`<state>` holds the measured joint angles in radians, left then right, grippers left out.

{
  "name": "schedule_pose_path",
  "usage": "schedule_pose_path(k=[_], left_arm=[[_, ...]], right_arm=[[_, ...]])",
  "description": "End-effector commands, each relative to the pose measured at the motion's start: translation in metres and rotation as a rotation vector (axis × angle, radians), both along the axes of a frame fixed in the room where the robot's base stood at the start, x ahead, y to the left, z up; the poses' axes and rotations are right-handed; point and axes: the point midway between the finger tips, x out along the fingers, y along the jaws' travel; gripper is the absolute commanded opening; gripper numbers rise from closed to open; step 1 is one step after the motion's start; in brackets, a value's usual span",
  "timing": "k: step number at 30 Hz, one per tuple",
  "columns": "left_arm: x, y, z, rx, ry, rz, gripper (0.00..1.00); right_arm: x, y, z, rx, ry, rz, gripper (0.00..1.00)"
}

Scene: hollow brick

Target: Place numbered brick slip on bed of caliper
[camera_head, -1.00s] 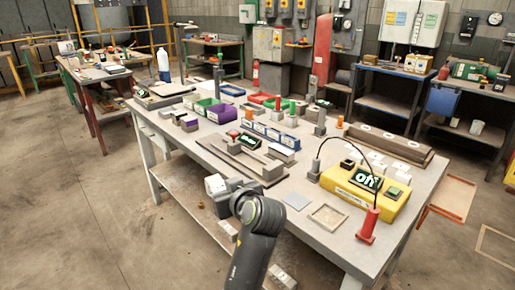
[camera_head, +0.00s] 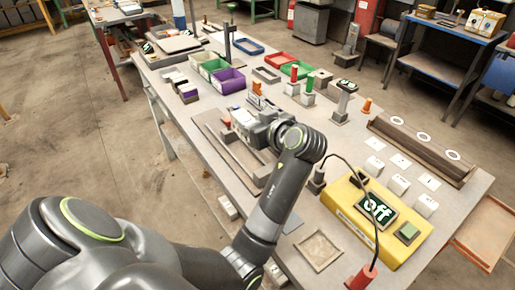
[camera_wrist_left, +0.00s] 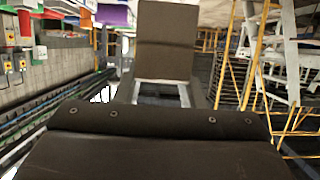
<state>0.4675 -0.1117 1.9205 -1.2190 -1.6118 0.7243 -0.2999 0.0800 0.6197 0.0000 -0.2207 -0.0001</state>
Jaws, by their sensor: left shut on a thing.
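My left gripper (camera_head: 258,126) is over the long grey caliper fixture (camera_head: 212,138) in the middle of the bench in the head view. Its jaws are largely hidden behind the wrist. The left wrist view shows a plain brown-grey slab (camera_wrist_left: 165,42) held between the fingers (camera_wrist_left: 160,95), likely the brick slip; no number shows on this face. I cannot tell whether it touches the caliper bed, which the gripper partly covers. Several white-topped numbered pieces (camera_head: 401,161) stand in rows at the right. My right gripper is not in view.
A yellow box (camera_head: 350,205) with an "off" display and a cable stands right of my arm. A shallow wooden frame (camera_head: 318,251) lies in front. A long brown block with white rings (camera_head: 424,138) lies at the right. Coloured bins (camera_head: 228,80) stand behind.

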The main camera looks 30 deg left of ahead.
Motion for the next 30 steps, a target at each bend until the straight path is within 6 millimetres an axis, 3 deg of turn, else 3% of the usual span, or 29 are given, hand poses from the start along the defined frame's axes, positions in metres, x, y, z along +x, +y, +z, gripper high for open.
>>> schedule_pose_path(k=[6, 18, 29, 30], left_arm=[[-0.001, 0.000, -0.041, -0.001, 0.006, 0.000, 0.06], [-0.001, 0.000, -0.087, -0.001, 0.003, -0.002, 0.06], [-0.001, 0.000, -0.093, -0.001, 0.000, -0.001, 0.06], [-0.001, 0.000, -0.093, -0.002, 0.000, -0.001, 0.39]], right_arm=[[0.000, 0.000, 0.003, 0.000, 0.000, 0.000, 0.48], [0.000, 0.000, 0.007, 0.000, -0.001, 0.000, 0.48], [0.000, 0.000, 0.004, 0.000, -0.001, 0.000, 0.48], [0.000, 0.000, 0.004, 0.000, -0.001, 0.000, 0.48]])
